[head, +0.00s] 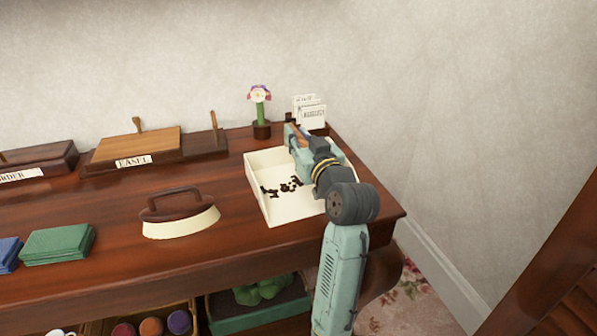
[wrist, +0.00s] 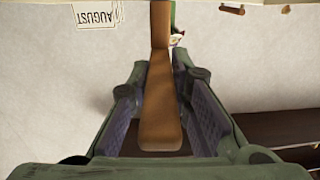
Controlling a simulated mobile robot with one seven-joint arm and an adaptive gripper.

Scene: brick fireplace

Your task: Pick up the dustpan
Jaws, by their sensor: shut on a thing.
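The dustpan (head: 297,207) is a cream, shallow, walled pan with dark bits lying in it, at the right end of the wooden table in the head view. Its brown wooden handle (wrist: 163,95) runs between my fingers in the wrist view, towards a cream edge at the top. My gripper (head: 300,138) is at the back of the pan, and it also shows in the wrist view (wrist: 160,110), shut on the handle. My arm covers the pan's right side. I cannot tell whether the pan rests on the table or is slightly raised.
A flower in a dark pot (head: 261,128) and a calendar stand (head: 311,113) stand close behind the pan. The wall is behind the table.

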